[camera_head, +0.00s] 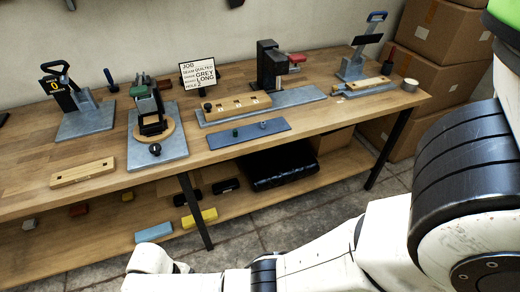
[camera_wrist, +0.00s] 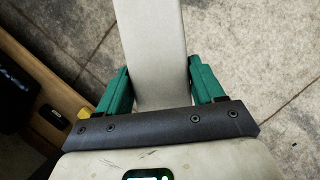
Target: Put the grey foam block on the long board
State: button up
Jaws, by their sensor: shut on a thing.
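My gripper (camera_wrist: 157,88), seen in the wrist view, has its green fingers shut on a long pale grey block, which I take for the grey foam block (camera_wrist: 150,45). The block sticks out past the fingertips, over the tiled floor. My gripper and the block cannot be made out in the head view. On the bench, a flat blue-grey board (camera_head: 249,133) with two small knobs lies in front of a wooden strip with dark holes (camera_head: 237,106). Another wooden strip (camera_head: 83,172) lies at the left front. No board is labelled, so I cannot tell which is the long board.
The wooden bench (camera_head: 330,118) carries several clamp stands on metal plates and a job card (camera_head: 198,75) reading GREY and LONG. The lower shelf (camera_head: 110,230) holds blue and yellow blocks and a black bundle (camera_head: 282,165). Cardboard boxes (camera_head: 435,70) stand at right.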

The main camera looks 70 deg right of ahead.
aim_at(368, 82)
jog(key=k+l+z, duration=0.3)
jog(key=z, duration=0.15)
jog(key=k+l+z, duration=0.3)
jog(key=z, duration=0.2)
jog(key=l, duration=0.1)
